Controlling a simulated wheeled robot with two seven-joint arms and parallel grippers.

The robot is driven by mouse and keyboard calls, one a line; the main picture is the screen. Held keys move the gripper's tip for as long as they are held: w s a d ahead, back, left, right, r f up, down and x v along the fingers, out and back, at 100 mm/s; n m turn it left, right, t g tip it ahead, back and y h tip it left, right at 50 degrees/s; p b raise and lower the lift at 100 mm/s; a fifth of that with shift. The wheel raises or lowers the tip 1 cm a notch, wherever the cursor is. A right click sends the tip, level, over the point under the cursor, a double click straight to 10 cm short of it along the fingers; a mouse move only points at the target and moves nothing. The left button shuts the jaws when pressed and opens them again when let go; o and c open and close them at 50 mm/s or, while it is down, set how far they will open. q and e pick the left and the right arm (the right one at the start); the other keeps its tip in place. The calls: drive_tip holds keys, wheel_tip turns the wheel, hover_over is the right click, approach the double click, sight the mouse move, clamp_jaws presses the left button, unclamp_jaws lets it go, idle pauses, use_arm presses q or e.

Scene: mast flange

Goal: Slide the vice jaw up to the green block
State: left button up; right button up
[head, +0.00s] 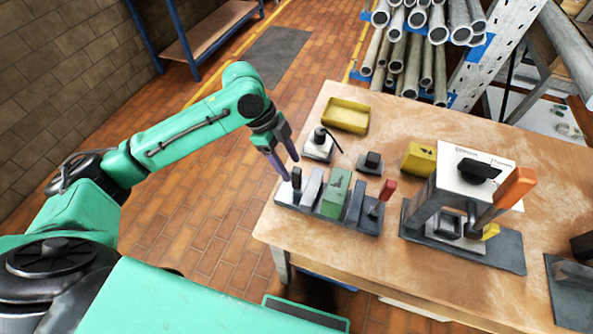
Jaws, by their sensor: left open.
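The vice stands near the table's left front edge on a dark base plate (338,222). The green block (336,194) sits in its middle, with grey upright plates on both sides. One grey plate (312,187) is left of the block, and a gap shows between them. Left of that plate is a small upright black handle (296,178); I cannot tell which part is the sliding jaw. A red handle (384,194) stands at the vice's right end. My left gripper (290,168) is open, pointing down at the black handle's top; contact is unclear. My right gripper is out of view.
A yellow tray (346,115), a small device with a black knob (318,145), a dark block (371,162) and a yellow block (419,159) lie behind the vice. A larger fixture with an orange handle (515,188) stands to the right. Bare wood lies in front.

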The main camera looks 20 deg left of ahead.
sight(293, 169)
use_arm(q)
drive_tip(key=x, duration=0.2)
drive_tip(key=w+x, duration=0.1)
drive_tip(key=x, duration=0.2)
drive_tip(key=shift+f, duration=0.15)
drive_tip(key=shift+s+f, duration=0.1)
drive_tip(key=shift+s, duration=0.15)
drive_tip(key=c, duration=0.3)
clamp_jaws()
drive_tip(key=d+p, duration=0.1)
drive_tip(key=d, duration=0.2)
drive_tip(key=shift+d, duration=0.6)
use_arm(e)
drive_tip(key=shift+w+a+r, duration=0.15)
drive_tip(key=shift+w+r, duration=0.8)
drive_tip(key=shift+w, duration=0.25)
